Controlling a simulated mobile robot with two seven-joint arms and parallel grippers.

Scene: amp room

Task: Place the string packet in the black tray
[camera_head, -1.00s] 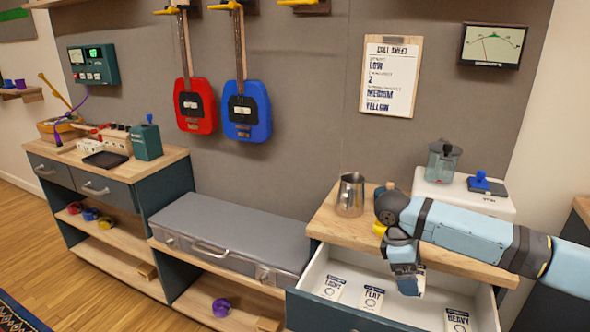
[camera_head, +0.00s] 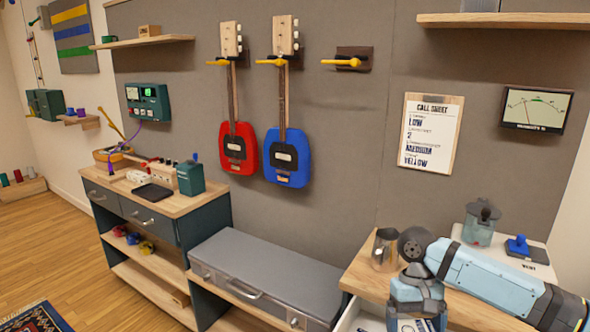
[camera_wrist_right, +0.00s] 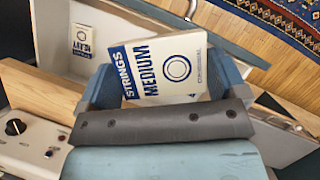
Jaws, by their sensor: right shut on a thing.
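The string packet (camera_wrist_right: 165,68), white and blue and printed "STRINGS MEDIUM", sits between the fingers of my right gripper (camera_wrist_right: 162,85) in the right wrist view. That gripper is shut on it. In the head view my right gripper (camera_head: 416,312) points down at the lower right, over the open drawer, with its tips near the picture's bottom edge. The black tray (camera_head: 153,193) lies on the wooden top of the left bench, in front of a green box, and looks empty. My left gripper is not in view.
The open drawer (camera_head: 362,318) holds a "HEAVY" packet (camera_wrist_right: 82,40). A grey case (camera_head: 262,276) lies between the benches. A green box (camera_head: 190,178) stands beside the tray.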

